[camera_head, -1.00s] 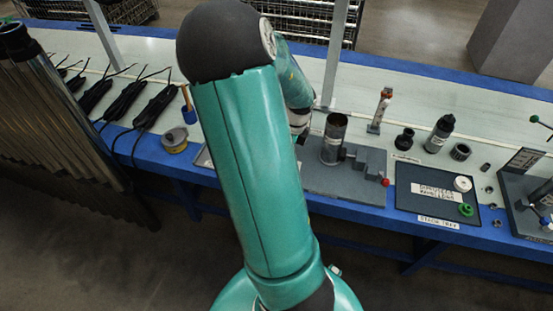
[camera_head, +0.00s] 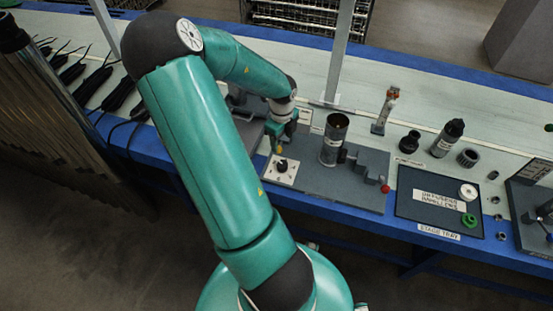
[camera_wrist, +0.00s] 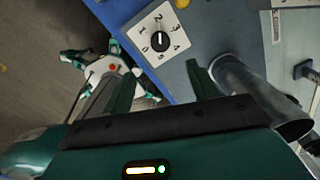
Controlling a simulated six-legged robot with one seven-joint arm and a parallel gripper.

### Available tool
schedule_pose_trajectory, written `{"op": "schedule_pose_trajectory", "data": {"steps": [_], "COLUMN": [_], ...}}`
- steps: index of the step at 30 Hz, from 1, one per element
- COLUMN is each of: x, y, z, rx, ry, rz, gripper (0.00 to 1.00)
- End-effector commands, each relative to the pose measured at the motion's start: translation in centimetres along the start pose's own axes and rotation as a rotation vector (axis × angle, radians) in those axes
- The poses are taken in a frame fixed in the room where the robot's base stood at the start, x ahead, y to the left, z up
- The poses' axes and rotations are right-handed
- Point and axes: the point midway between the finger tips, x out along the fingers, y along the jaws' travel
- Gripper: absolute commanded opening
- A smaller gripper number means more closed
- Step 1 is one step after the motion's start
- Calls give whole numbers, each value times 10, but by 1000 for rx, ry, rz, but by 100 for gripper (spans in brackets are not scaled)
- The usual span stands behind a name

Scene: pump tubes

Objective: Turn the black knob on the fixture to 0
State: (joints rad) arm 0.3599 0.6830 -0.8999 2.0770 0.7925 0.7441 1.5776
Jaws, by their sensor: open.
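The black knob (camera_head: 282,165) sits on a white square plate (camera_head: 287,178) at the left part of the grey fixture (camera_head: 321,187). In the wrist view the knob (camera_wrist: 160,41) is near the top, ringed by the digits 0 to 5 on its plate (camera_wrist: 150,22). Which digit its pointer faces is too small to tell. My gripper (camera_wrist: 160,64) is open and empty, its two green fingers apart, with the knob seen beyond the gap between the tips.
A red-tipped part (camera_head: 385,188) is farther right. A dark tray (camera_head: 410,203) lies beyond. The plate's front side is clear.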

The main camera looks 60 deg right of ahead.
Motion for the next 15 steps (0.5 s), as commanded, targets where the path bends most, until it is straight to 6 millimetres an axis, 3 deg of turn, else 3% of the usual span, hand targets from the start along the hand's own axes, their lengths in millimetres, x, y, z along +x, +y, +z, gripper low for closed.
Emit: {"op": "schedule_pose_trajectory", "data": {"steps": [7, 15], "x": [19, 71], "y": [-1, -2], "z": [-6, -7], "rx": [16, 16], "ry": [3, 5], "rz": [0, 1], "gripper": [59, 59]}}
